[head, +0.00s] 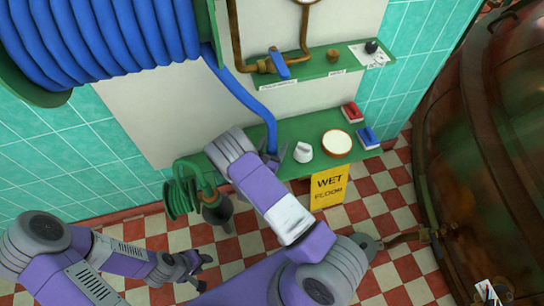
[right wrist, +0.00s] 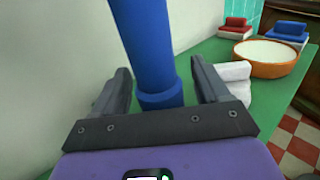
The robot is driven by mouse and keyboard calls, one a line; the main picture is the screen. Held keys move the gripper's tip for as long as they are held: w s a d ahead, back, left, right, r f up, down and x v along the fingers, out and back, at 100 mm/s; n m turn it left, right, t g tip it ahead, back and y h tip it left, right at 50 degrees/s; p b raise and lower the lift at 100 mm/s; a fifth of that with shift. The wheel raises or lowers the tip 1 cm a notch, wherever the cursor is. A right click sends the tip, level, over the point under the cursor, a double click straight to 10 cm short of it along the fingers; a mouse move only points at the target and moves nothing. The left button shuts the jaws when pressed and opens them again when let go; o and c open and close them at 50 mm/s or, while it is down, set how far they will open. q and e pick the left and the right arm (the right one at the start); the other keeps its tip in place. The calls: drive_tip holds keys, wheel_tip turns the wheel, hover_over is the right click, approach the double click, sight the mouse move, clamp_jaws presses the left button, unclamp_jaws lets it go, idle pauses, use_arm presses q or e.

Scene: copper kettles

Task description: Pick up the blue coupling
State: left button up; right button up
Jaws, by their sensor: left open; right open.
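The blue coupling (right wrist: 160,97) is the wider collar at the lower end of the blue hose (head: 238,88). In the right wrist view it hangs upright between the two dark fingers of my right gripper (right wrist: 165,92), with a gap on each side. My right gripper is open and, in the head view, it is at the green shelf's left part (head: 275,155), partly hidden by its own wrist. My left gripper (head: 196,270) is open and empty at the lower left, over the checkered floor, far from the coupling.
The green shelf (head: 310,125) also bears a white object (head: 303,152), a round cream-topped tub (head: 337,143), a red brush (head: 352,112) and a blue brush (head: 367,138). A yellow wet-floor sign (head: 328,188) hangs at its front. A large copper kettle (head: 480,150) stands right.

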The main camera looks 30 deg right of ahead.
drive_tip(key=shift+c, duration=0.4)
drive_tip(key=c, duration=0.9)
wheel_tip(320, 180, up, 10)
drive_tip(key=p, duration=0.3)
drive_tip(key=shift+p, duration=0.35)
